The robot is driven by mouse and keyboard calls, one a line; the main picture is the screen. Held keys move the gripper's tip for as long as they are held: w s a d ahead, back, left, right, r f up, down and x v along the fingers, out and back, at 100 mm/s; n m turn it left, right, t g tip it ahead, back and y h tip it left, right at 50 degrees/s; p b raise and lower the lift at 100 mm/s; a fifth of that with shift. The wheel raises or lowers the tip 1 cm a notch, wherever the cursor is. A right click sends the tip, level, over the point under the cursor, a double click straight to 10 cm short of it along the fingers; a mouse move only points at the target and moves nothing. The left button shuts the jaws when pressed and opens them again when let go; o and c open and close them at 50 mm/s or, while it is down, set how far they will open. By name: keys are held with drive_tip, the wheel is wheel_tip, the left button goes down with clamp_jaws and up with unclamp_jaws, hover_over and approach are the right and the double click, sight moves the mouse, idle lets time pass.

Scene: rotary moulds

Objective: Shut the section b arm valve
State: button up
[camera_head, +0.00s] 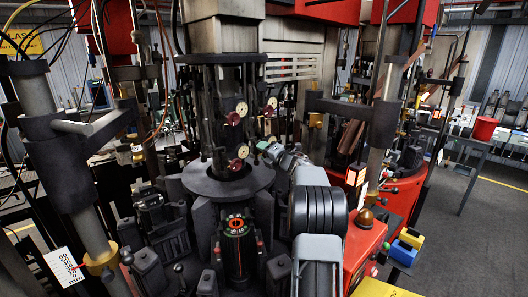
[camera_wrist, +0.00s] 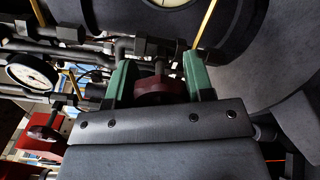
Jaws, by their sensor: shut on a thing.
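My gripper (camera_head: 263,146) reaches in from the right to the cluster of valves and gauges on the central column. In the wrist view its two green fingers (camera_wrist: 159,78) stand on either side of a dark red handwheel (camera_wrist: 160,91) and are shut on it. The wheel sits on a short stem from dark pipework. In the head view this wheel (camera_head: 272,140) is small and partly covered by my gripper. No label is readable, so I cannot tell from the pictures which section it belongs to, nor how far it is turned.
Other dark red handwheels (camera_head: 233,118) and pale dial gauges (camera_head: 242,108) sit close by on the column. Another red wheel (camera_wrist: 42,138) and a gauge (camera_wrist: 32,75) show at the wrist view's left. Black moulds (camera_head: 238,250) crowd below. Open floor (camera_head: 490,225) lies at the right.

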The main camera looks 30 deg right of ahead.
drive_tip(key=m+p, duration=0.4)
drive_tip(key=m, duration=2.2)
drive_tip(key=shift+f, duration=0.1)
drive_tip(key=shift+m, duration=1.9)
drive_tip(key=o, duration=0.9)
drive_tip(key=shift+o, duration=0.2)
